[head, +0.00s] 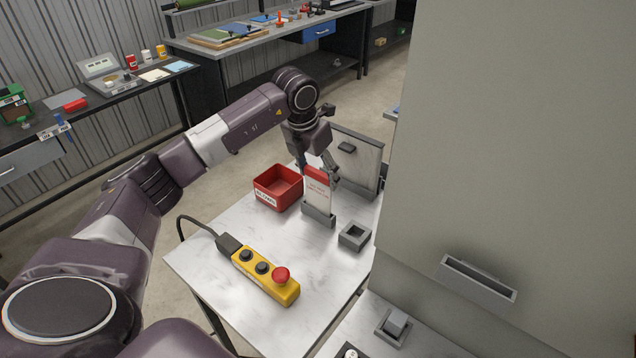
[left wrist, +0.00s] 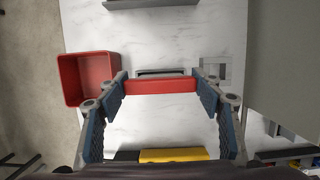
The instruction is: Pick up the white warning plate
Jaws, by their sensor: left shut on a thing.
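The white warning plate (head: 317,194) with a red top band stands upright on the small table, its lower end in a grey slotted holder (head: 319,217). My left gripper (head: 319,174) reaches down from above and is shut on the plate near its red top. In the left wrist view the plate's red top edge (left wrist: 160,86) spans the gap between the two blue-padded fingertips of the gripper (left wrist: 161,87). The plate's lower end is hidden in the holder. My right gripper is in neither view.
A red bin (head: 277,188) stands left of the holder, and a square grey socket (head: 354,236) to its right. A yellow control box (head: 266,274) with a red button lies in front. A grey upright panel (head: 357,160) stands behind. A large grey cabinet (head: 510,130) walls the right side.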

